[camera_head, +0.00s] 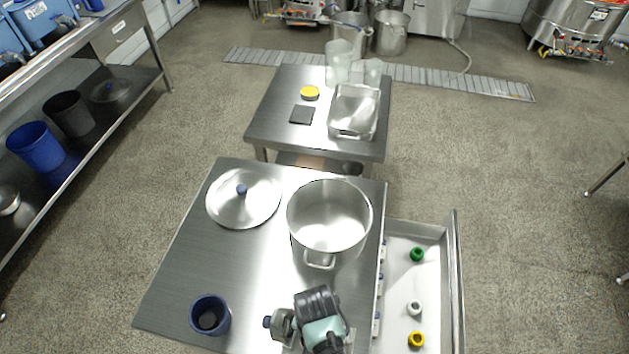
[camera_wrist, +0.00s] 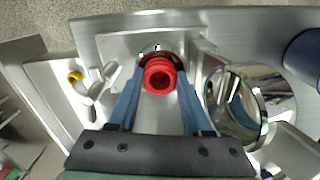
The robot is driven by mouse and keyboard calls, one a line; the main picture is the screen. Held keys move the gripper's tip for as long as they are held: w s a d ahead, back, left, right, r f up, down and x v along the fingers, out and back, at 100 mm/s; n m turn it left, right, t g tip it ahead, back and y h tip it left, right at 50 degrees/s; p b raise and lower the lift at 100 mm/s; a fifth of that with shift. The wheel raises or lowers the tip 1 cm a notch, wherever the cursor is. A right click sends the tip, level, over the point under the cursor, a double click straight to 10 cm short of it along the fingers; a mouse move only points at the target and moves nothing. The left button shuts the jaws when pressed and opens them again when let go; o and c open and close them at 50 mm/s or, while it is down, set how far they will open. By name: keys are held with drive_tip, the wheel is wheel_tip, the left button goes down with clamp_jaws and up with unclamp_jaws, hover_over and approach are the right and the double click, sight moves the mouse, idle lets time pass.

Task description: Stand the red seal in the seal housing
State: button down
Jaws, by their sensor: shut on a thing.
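The red seal (camera_wrist: 160,78) is held between the two blue fingers of my gripper (camera_wrist: 161,70) in the wrist view. Its round hole faces the camera. A pale metal plate with a raised part (camera_wrist: 125,42) lies behind and beyond the seal; this may be the seal housing, but the seal hides its middle. I cannot tell whether the seal touches it. A shiny round metal part (camera_wrist: 236,100) is right of the fingers. In the head view my arm's end covers the seal, and a metal part with a blue knob (camera_head: 283,322) shows left of it.
A large steel pot (camera_head: 329,220), a lid (camera_head: 243,198) and a dark blue cup (camera_head: 210,315) stand on the table. The open drawer (camera_head: 432,280) at right holds green (camera_head: 417,254), white (camera_head: 414,307) and yellow (camera_head: 416,339) rings. The table's left middle is clear.

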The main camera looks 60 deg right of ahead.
drive_tip(key=shift+f, duration=0.2)
drive_tip(key=c, duration=0.6)
unclamp_jaws()
